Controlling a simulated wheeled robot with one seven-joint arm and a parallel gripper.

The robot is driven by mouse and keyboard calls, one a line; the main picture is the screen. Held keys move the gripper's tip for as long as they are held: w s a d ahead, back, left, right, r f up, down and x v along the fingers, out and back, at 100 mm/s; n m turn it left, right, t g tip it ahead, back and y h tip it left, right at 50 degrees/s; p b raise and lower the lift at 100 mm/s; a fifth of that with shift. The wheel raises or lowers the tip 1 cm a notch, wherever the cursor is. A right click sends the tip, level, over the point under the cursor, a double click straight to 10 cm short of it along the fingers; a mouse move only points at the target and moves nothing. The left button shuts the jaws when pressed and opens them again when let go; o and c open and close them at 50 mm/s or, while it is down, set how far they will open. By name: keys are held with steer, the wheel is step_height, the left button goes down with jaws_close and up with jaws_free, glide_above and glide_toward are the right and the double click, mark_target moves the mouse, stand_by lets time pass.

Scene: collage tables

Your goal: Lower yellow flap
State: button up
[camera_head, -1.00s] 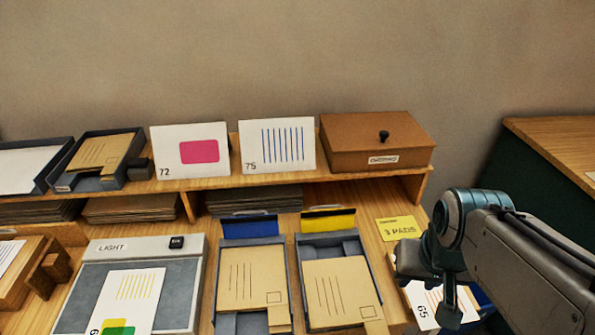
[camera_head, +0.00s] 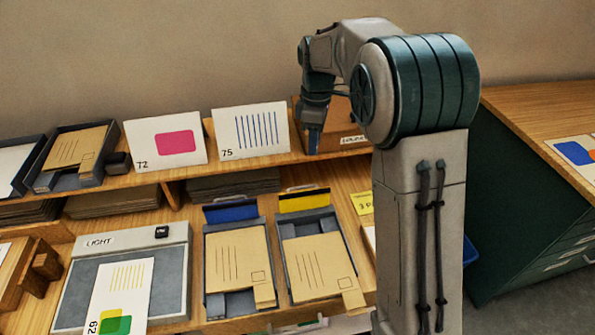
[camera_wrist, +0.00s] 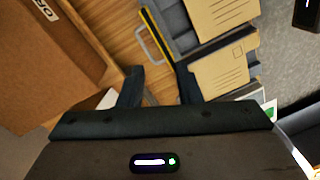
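The yellow flap (camera_head: 304,200) stands raised at the back end of a grey tray (camera_head: 283,262) holding a tan card. In the wrist view the yellow flap (camera_wrist: 156,42) shows nearly edge-on as a thin yellow and dark strip, with a grey wire handle (camera_wrist: 150,48) beside it. My gripper (camera_head: 314,143) is above and behind the flap, in front of the brown box on the shelf. In the wrist view my gripper (camera_wrist: 160,82) has its two fingers apart with nothing between them. The flap lies beyond the fingertips, apart from them.
A blue flap (camera_head: 231,212) stands raised on the neighbouring tray to the left. The brown box (camera_head: 341,130) and card 75 (camera_head: 250,131) stand on the shelf close to my gripper. A yellow note (camera_head: 363,203) lies right of the flap, partly hidden by my arm.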

steer(key=w+a+f+n+g+p, duration=0.1)
steer(key=w+a+f+n, duration=0.3)
steer(key=w+a+n, duration=0.1)
steer(key=p, duration=0.3)
glide_toward(303, 197)
step_height(303, 197, down, 7)
steer(key=w+a, duration=0.1)
steer(key=w, duration=0.1)
steer(key=shift+a, duration=0.3)
steer(key=shift+w, duration=0.15)
jaws_close()
